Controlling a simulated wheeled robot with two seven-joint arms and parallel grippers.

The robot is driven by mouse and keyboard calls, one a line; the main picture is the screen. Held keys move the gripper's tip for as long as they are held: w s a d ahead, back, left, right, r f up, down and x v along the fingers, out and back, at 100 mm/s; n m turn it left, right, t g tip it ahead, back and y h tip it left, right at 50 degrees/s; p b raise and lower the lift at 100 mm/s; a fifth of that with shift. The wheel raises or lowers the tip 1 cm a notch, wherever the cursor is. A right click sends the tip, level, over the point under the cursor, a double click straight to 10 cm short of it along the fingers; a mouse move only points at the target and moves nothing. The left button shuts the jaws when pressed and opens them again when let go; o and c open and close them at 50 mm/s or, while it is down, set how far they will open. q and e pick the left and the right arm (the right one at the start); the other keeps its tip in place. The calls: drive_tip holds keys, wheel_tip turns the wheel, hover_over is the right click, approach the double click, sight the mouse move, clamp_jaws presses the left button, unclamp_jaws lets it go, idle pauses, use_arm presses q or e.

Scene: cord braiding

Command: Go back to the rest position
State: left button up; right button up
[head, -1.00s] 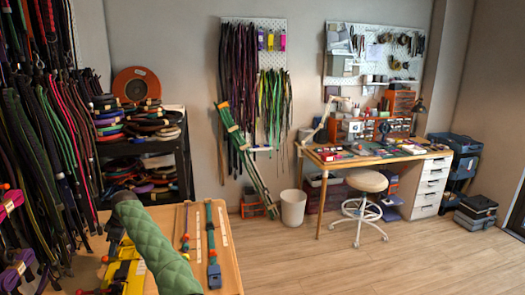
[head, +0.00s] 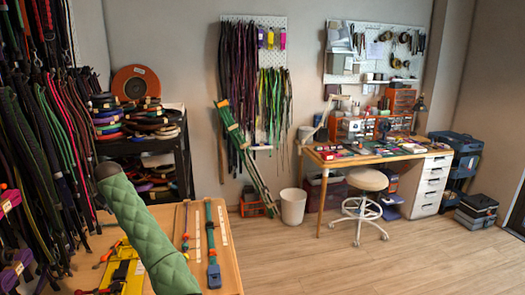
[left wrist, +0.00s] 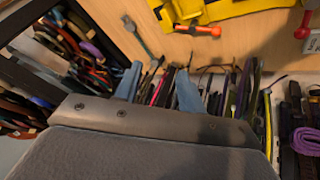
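My left gripper (left wrist: 158,80) shows in the left wrist view as two blue fingers standing apart, with nothing between them. Hanging straps and cords lie beyond the fingertips. Neither gripper shows in the head view, where a green padded arm link of mine crosses the lower left. The wooden worktable (head: 227,270) is partly hidden behind that link. A yellow tool (head: 128,270) lies on it, and a yellow piece also shows at the top of the left wrist view (left wrist: 220,10). A green and blue strap (head: 211,245) lies on the table. My right gripper is out of view.
Dense hanging straps (head: 40,150) fill the left side. A black shelf (head: 178,150) with coiled cords stands behind the table. A white bin (head: 293,207), a stool (head: 366,180) and a desk (head: 335,163) stand farther back. The floor (head: 330,260) at the lower right is clear.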

use_arm(q)
wheel_tip(320, 180, up, 6)
drive_tip(key=d+m+t, duration=0.2)
drive_tip(key=d+m, duration=0.1)
drive_tip(key=s+d+f+m+t, duration=0.2)
drive_tip(key=s+d+m, duration=0.1)
drive_tip(key=d, duration=0.4)
drive_tip(key=s+d+f+m+h, duration=0.4)
drive_tip(key=s+d+f+m, duration=0.2)
drive_tip(key=s+d+f, duration=1.15)
drive_tip(key=s+d+f+m+g, duration=0.15)
drive_tip(key=s+d+f, duration=0.35)
drive_tip(key=s+f, duration=0.5)
drive_tip(key=s+d+f+m+g, duration=0.1)
drive_tip(key=s+d+f+g, duration=0.3)
drive_tip(key=s+f, duration=0.55)
drive_tip(key=s+f+g, duration=0.1)
drive_tip(key=s+f, duration=0.4)
drive_tip(key=s, duration=0.5)
drive_tip(key=s+d+f+g, duration=0.1)
drive_tip(key=s+f, duration=0.5)
drive_tip(key=s, duration=0.3)
drive_tip(key=shift+s+f+g+h, duration=0.25)
drive_tip(key=shift+s+g+h, duration=0.05)
drive_tip(key=shift+s+g, duration=0.05)
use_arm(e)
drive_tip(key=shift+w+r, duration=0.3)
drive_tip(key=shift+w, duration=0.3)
